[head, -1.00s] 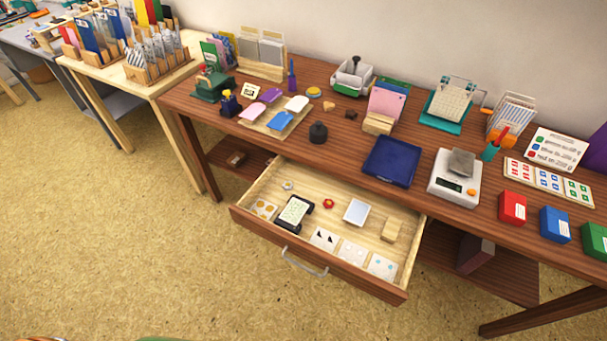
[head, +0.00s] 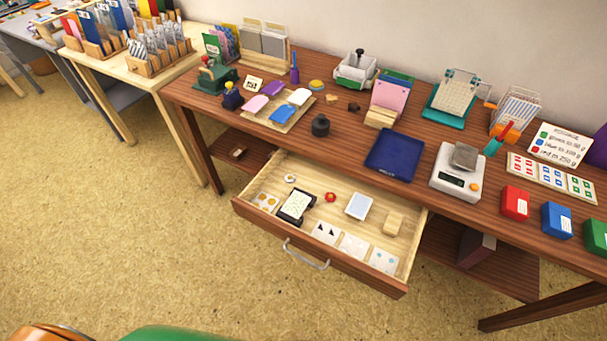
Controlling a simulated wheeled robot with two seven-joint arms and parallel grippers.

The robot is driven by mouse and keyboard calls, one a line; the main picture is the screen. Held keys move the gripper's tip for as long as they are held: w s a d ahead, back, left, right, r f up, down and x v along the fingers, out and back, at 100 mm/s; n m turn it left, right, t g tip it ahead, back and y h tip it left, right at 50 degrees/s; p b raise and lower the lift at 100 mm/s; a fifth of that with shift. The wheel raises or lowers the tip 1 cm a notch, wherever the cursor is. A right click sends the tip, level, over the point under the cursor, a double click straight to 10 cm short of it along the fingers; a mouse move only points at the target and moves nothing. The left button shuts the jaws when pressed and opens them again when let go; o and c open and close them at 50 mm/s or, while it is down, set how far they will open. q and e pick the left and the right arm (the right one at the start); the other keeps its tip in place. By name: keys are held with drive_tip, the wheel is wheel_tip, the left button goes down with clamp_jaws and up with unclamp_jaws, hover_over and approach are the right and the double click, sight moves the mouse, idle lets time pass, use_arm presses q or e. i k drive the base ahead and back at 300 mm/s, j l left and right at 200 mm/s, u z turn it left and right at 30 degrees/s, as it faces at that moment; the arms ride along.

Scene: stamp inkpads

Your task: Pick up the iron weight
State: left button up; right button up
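The iron weight (head: 320,126) is a small, dark, squat cylinder with a narrower top. It stands upright on the brown wooden table (head: 345,137), behind the open drawer and left of the blue tray. Nothing touches it and it is in plain sight. Neither of my grippers shows in the head view.
An open drawer (head: 279,233) juts out below the table front, holding cards and small items. A blue tray (head: 394,156) and a white scale (head: 457,183) bearing a grey block (head: 466,155) stand right. A tag board (head: 262,118) lies left. Floor in front is clear.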

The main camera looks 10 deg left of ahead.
sight(321, 124)
drive_tip(key=j+z, duration=0.7)
drive_tip(key=z, duration=0.15)
drive_tip(key=j+z, duration=0.45)
drive_tip(key=k+j+z, duration=0.15)
drive_tip(key=z, duration=0.25)
drive_tip(key=j, duration=0.1)
